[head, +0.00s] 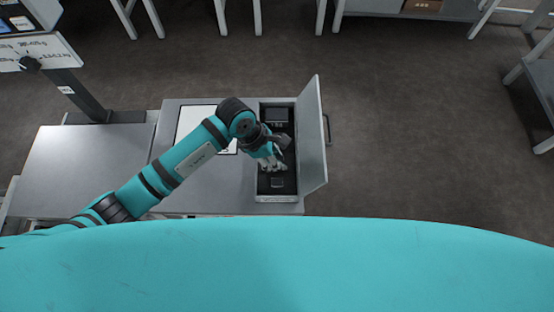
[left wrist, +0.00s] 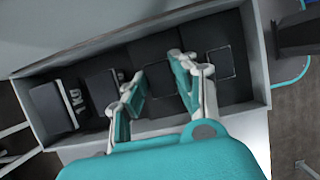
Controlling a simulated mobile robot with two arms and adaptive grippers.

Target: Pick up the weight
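An open case (head: 278,198) holds dark weights in dark foam. One weight (head: 277,114) lies at its far end; in the left wrist view this block (left wrist: 48,105) has white lettering that looks like 1KG. A second dark block (left wrist: 101,90) sits beside it, its label partly hidden by a finger. Two square outlines (left wrist: 220,63) show farther right; I cannot tell whether they are empty recesses. My left gripper (head: 271,163) points down over the middle of the case. In the left wrist view its fingers (left wrist: 157,70) are apart, with one square outline between them and nothing visibly held.
The case lid (head: 312,140) stands open along the right side. A white-topped panel (head: 192,122) lies left of the case on the grey cabinet top (head: 180,198). A scale with a display post (head: 85,97) stands at the left.

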